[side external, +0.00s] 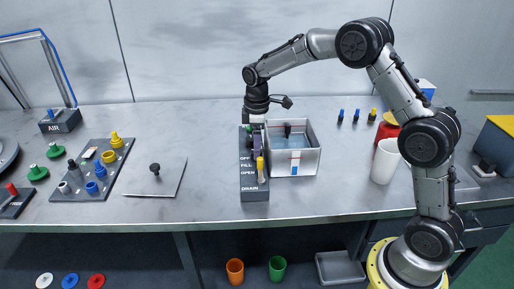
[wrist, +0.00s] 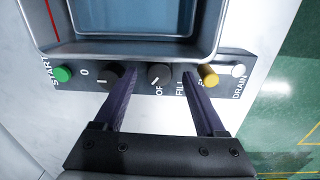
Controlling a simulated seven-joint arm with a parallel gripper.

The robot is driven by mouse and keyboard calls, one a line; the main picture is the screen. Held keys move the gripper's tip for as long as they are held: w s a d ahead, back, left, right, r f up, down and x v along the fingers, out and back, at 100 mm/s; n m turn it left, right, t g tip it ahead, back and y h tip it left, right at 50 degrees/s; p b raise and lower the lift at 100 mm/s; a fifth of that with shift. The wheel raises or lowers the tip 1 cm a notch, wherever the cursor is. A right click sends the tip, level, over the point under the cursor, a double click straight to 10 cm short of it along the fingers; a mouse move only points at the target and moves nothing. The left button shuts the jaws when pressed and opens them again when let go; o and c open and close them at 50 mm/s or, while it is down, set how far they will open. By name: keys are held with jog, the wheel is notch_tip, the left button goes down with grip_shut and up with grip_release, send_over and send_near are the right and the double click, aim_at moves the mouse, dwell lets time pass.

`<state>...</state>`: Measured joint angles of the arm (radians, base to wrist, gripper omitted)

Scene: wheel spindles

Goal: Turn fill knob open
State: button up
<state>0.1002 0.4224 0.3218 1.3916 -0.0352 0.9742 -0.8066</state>
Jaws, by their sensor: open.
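The fill knob (wrist: 159,75) is a dark round knob with a pale pointer mark, on the grey control panel (side external: 255,192) beside the FILL label. My gripper (wrist: 160,76) is open, with its two purple fingertips on either side of this knob in the wrist view. I cannot tell whether they touch it. In the side view my gripper (side external: 257,143) points down over the panel and hides the knob. The panel also shows in the wrist view (wrist: 90,84), with part of its lettering covered by my fingers.
A metal tank (side external: 307,166) with bluish water stands against the panel. Close by on the panel are another dark knob (wrist: 111,74), a yellow knob (wrist: 208,75) near DRAIN and a green START button (wrist: 62,74). A white cup (side external: 385,162) stands to the right.

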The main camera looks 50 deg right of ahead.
jog(key=shift+f, duration=0.65)
grip_shut()
